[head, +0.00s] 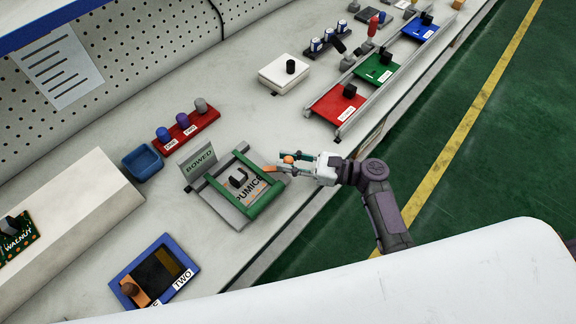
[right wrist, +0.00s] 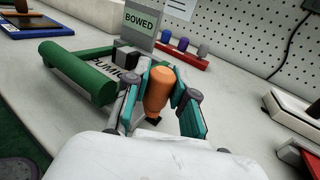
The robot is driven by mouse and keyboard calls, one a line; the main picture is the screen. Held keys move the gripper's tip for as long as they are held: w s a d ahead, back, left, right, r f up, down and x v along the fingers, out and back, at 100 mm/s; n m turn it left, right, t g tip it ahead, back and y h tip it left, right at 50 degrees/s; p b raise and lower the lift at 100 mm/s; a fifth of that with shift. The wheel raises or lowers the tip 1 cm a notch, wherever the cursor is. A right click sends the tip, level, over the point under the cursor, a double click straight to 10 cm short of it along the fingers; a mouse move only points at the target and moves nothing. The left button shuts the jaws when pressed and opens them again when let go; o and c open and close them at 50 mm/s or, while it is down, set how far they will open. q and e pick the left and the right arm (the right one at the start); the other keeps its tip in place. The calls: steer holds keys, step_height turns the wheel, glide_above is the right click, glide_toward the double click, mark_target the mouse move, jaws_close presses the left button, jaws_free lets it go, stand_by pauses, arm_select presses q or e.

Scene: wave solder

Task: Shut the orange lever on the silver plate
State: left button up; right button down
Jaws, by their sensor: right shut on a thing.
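The silver plate (head: 228,211) lies on the bench with green bars on it and a piece labelled PUMICE (head: 251,190) between them. The orange lever (right wrist: 158,88) stands at the plate's near right side; its orange end also shows in the head view (head: 289,159). My right gripper (head: 287,163) reaches in from the right. In the right wrist view, its teal fingers (right wrist: 162,92) are shut on the orange lever, one on each side. The lever's lower end is partly hidden. My left gripper is out of view.
A BOWED sign (head: 199,161) stands behind the plate. A blue bin (head: 143,161) and a red rack with several pegs (head: 190,131) are to the left. A blue-framed tray (head: 128,272) lies nearer. Bare bench lies between the plate and a white box (head: 285,75).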

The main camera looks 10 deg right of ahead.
steer(key=n+g+b, duration=0.1)
steer(key=g, duration=0.1)
steer(key=w+n+g+y+b, duration=0.1)
steer(key=n+g+b, duration=0.1)
steer(key=g, duration=0.1)
steer(key=shift+d+f, duration=0.1)
steer(key=shift+f, duration=0.1)
steer(key=shift+w+r+n+g+y+b, duration=0.1)
steer(key=shift+n+g+y+b, duration=0.05)
steer(key=shift+n+g+b, duration=0.8)
steer(key=shift+w+r+n+g+y+b, duration=0.15)
steer(key=shift+n+g+b, duration=0.4)
steer(key=shift+g, duration=0.7)
steer(key=c, duration=0.9)
jaws_free()
steer(key=shift+c, duration=0.2)
steer(key=d, duration=0.4)
steer(key=w+d, duration=0.1)
steer(key=d, duration=0.6)
steer(key=shift+w+d, duration=0.15)
steer(key=shift+d, duration=0.2)
